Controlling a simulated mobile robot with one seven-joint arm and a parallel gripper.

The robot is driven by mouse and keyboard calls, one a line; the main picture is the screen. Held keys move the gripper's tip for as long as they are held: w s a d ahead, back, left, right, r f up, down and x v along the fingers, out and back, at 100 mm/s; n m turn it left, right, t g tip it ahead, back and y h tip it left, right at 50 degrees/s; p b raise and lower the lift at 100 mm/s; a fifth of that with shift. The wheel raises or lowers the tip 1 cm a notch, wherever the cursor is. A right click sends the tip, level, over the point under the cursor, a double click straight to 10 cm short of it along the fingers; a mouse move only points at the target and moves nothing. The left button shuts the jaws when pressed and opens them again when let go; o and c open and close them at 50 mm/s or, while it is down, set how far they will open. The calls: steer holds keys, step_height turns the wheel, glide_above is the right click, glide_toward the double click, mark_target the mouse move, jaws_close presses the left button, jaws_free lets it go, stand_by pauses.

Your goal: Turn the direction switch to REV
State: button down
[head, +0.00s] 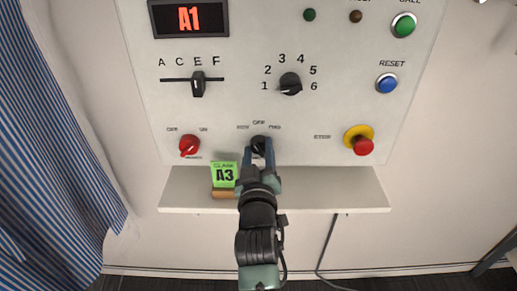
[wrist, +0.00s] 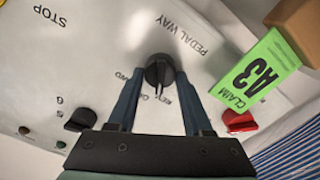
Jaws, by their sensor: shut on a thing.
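The direction switch is a black knob (head: 258,145) low in the middle of the panel, with REV at its left, OFF above and FWD at its right in the head view. My gripper (head: 259,150) reaches it from below. In the wrist view, which is turned upside down, the knob (wrist: 159,70) sits between the two fingertips (wrist: 160,76), which are shut on its sides. My gripper hides part of the knob in the head view.
A red knob (head: 189,146) is left of the switch, a red stop button (head: 363,142) right. Above are a slider (head: 198,86) and a numbered dial (head: 290,84). A green A3 claim card (head: 224,175) stands on the shelf (head: 335,194). A striped curtain (head: 50,140) hangs left.

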steer(key=shift+n, duration=1.1)
steer(key=shift+c, duration=1.6)
jaws_free()
steer(key=shift+p, duration=0.3)
steer(key=s, duration=1.3)
steer(key=shift+b, duration=0.45)
